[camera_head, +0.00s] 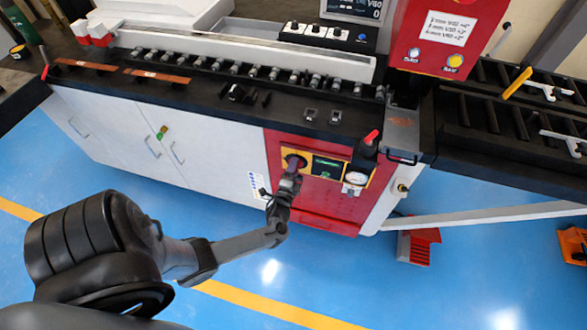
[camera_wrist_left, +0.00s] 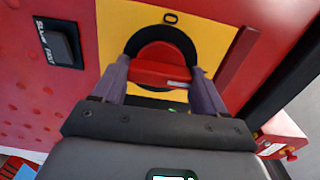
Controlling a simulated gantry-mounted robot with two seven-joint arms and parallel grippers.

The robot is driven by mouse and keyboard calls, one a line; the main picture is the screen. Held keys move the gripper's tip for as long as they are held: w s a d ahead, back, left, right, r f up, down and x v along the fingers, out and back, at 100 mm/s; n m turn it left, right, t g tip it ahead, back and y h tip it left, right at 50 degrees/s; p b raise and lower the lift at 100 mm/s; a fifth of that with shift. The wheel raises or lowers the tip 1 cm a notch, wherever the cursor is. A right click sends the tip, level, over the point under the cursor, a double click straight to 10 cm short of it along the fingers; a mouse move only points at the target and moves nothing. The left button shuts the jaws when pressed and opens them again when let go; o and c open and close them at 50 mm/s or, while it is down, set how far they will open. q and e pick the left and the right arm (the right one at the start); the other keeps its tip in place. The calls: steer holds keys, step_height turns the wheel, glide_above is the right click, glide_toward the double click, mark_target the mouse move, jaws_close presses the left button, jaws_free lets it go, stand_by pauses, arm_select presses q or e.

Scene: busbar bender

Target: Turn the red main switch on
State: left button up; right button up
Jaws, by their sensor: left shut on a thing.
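The red main switch (camera_wrist_left: 160,74) is a red handle on a black round base, set on a yellow plate (camera_wrist_left: 207,22) on the machine's red front. In the left wrist view the handle lies roughly level between the two fingers. My left gripper (camera_wrist_left: 159,82) is shut on the handle, with one finger at each end. In the head view my left gripper (camera_head: 291,172) reaches the yellow panel and covers most of the switch. My right gripper is not in view.
A green-lit display (camera_head: 327,168) and a round gauge (camera_head: 355,178) sit right of the switch. A black selector (camera_wrist_left: 57,43) marked slow and fast shows in the wrist view. A red foot pedal (camera_head: 418,245) stands on the blue floor.

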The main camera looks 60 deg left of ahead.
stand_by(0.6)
arm_select(q)
steer(key=o, duration=1.1)
steer(key=shift+c, duration=0.2)
steer(key=p+v, duration=0.2)
steer(key=v, duration=0.9)
steer(key=shift+a, duration=0.1)
